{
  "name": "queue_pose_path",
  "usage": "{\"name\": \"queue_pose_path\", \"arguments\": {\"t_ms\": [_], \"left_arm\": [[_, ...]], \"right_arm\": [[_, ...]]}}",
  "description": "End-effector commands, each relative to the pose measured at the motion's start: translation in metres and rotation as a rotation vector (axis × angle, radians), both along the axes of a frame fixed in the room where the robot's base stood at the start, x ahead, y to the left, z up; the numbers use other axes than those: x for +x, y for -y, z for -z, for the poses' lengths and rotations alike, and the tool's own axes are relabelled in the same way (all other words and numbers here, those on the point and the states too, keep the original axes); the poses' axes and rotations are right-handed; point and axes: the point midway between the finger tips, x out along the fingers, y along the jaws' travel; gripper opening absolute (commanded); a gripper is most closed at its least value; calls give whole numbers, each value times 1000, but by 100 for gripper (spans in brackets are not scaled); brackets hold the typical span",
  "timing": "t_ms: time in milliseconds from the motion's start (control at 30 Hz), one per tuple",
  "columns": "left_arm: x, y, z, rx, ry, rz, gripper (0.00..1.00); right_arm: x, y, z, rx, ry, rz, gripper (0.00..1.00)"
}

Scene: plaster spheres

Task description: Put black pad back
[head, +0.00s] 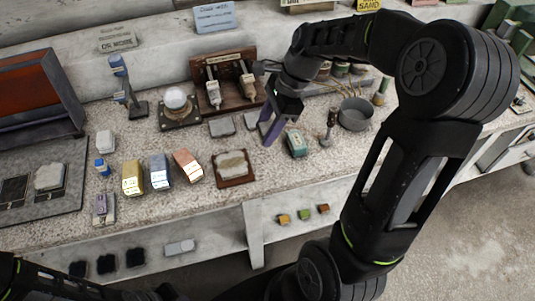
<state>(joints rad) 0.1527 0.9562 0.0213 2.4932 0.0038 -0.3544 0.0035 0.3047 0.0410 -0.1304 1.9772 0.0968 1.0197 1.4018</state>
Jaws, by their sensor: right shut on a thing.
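My left gripper is not in view; only dark parts of my own body show along the bottom left edge.
Grey pads (222,127) lie behind a framed stone tile (233,167). Yellow (132,178), blue and orange boxes stand to the left. The worktop's front strip is mostly clear.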

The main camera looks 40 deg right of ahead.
Motion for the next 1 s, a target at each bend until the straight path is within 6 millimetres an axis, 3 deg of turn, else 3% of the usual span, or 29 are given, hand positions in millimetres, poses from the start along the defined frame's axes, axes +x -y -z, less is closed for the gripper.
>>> {"name": "queue_pose_path", "arguments": {"t_ms": [267, 667, 900, 1000], "left_arm": [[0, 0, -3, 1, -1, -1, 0], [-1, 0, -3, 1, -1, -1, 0], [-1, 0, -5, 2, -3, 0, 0], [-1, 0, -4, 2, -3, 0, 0]], "right_arm": [[-1, 0, 47, 2, -5, 1, 12], [-1, 0, 54, 1, -2, 0, 12], [-1, 0, 85, 1, -4, 0, 12], [-1, 0, 89, 0, -1, 1, 12]]}}
